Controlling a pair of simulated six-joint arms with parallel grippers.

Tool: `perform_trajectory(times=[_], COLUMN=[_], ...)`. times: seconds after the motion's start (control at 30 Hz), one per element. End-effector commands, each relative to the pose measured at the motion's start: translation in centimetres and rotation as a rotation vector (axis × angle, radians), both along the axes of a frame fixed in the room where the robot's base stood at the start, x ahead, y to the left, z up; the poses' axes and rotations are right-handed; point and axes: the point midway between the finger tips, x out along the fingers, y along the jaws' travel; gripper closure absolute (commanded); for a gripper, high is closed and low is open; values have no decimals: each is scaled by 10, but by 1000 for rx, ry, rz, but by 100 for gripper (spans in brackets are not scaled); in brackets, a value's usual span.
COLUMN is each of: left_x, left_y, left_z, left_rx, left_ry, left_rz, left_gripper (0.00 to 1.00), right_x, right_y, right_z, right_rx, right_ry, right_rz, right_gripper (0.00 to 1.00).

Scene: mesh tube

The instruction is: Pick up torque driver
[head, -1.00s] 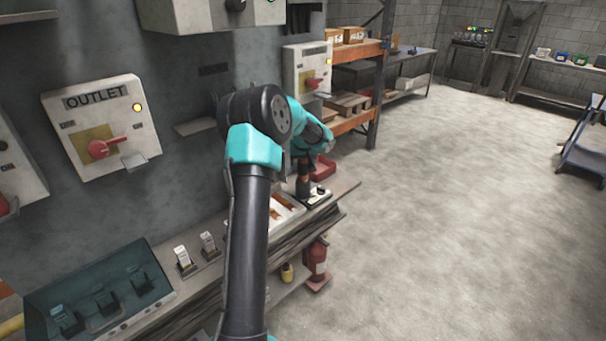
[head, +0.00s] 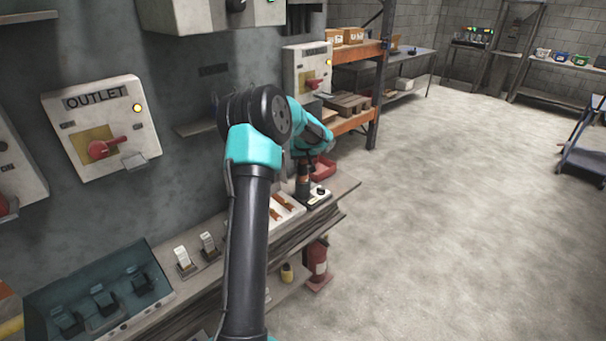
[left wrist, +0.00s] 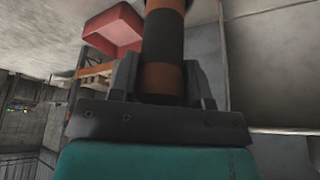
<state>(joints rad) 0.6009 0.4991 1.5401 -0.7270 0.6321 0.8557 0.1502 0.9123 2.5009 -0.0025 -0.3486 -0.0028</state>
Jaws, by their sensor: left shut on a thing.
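The torque driver (head: 303,183) is a dark upright tool with orange bands. I cannot tell whether the driver's lower end is clear of the base. My right gripper is not in view.
A red bin (head: 323,167) sits just behind the driver, and a white tray with orange tools (head: 283,207) lies beside it. A wall outlet box (head: 101,127) is at the left. The floor at the right is open.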

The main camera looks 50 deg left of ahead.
Motion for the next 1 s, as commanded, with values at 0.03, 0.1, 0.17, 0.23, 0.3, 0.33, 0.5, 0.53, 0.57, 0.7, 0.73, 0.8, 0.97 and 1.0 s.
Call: perform_trajectory(times=[0.03, 0.1, 0.17, 0.23, 0.3, 0.33, 0.5, 0.53, 0.57, 0.7, 0.73, 0.8, 0.97, 1.0], left_x=[0, 0, 0, 0, 1, 1, 1, 1, 1, 1, 1, 1, 0, 0], left_y=[0, 0, 0, 0, 0, 0, 0, 1, 1, 1, 1, 0, 1, 1], left_z=[1, 1, 2, 4, 8, 11, 33, 38, 44, 69, 74, 84, 98, 100], left_rx=[1, 1, 1, 2, 3, 3, 4, 4, 4, 4, 4, 5, 3, 3], left_ry=[-2, -2, -2, -2, -2, -3, -5, -5, -5, -5, -5, -4, -2, -1], left_rz=[0, 0, 0, 0, 0, 0, -1, 0, 1, 1, 1, 0, 1, 1], left_gripper=[85, 85, 85, 85, 85, 85, 85, 85, 85, 85, 85, 85, 85, 85], right_x=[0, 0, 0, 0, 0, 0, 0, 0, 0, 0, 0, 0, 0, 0], right_y=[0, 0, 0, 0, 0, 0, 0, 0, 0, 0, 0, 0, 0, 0], right_z=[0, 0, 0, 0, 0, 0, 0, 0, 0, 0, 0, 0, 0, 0], right_rx=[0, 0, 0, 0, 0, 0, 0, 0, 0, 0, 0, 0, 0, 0], right_ry=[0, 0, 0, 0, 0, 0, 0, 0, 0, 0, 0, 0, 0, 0], right_rz=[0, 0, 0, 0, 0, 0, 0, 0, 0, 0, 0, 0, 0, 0], right_gripper=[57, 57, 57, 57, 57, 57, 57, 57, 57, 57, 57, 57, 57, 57])
